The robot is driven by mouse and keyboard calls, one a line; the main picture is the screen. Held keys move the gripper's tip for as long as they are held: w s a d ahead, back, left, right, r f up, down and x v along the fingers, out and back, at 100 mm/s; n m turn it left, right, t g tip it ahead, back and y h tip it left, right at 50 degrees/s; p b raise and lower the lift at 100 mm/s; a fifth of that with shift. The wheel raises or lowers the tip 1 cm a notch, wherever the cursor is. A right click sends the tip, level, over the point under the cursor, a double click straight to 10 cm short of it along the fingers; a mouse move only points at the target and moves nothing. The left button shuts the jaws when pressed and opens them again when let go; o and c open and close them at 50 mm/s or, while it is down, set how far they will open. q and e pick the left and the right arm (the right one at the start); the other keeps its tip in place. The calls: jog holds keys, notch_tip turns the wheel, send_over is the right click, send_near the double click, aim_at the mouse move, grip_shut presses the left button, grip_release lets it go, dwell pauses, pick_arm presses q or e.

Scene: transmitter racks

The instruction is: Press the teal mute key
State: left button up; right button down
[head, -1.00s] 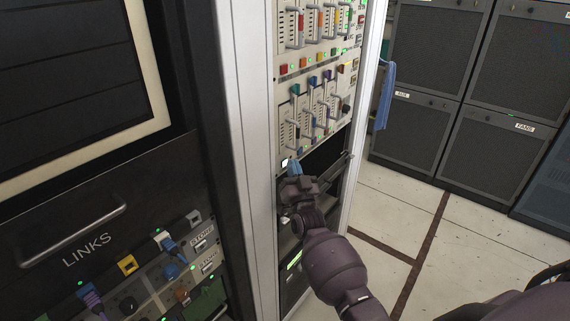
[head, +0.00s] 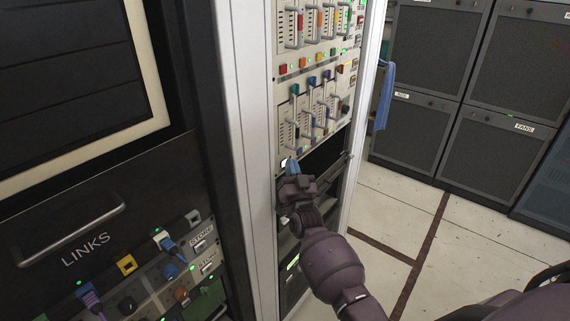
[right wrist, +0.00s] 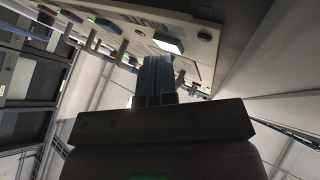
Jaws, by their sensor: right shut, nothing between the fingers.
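A small lit key (head: 285,162) sits at the lower left of the light panel, just above a dark opening. It glows white, with a greenish edge in the right wrist view (right wrist: 168,45), beside upside-down lettering that seems to read MUTE. My right gripper (head: 293,167) has its blue fingers together and empty. The fingertips are right beside the key in the head view. In the right wrist view the fingers (right wrist: 157,75) point at the panel just below the key; I cannot tell whether they touch it. My left gripper is out of view.
The panel carries a teal cap (head: 295,89), other coloured caps and several metal handles close above my right gripper. A pale rack post (head: 245,150) stands to the left. A blue cloth-like strip (head: 385,95) hangs at the right edge. Open floor (head: 400,215) lies to the right.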

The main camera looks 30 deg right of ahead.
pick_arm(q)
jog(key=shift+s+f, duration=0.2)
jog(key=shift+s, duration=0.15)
pick_arm(e)
jog(key=shift+w+a+r, duration=0.15)
jog(key=shift+r, duration=0.15)
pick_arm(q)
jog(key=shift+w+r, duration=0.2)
pick_arm(e)
jog(key=shift+s+f+p, duration=0.1)
jog(key=shift+s+p, duration=0.25)
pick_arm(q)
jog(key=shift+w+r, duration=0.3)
pick_arm(e)
jog(key=shift+s+d+f, duration=0.1)
jog(key=shift+d+f, duration=0.05)
jog(key=shift+d, duration=0.05)
jog(key=shift+s, duration=0.1)
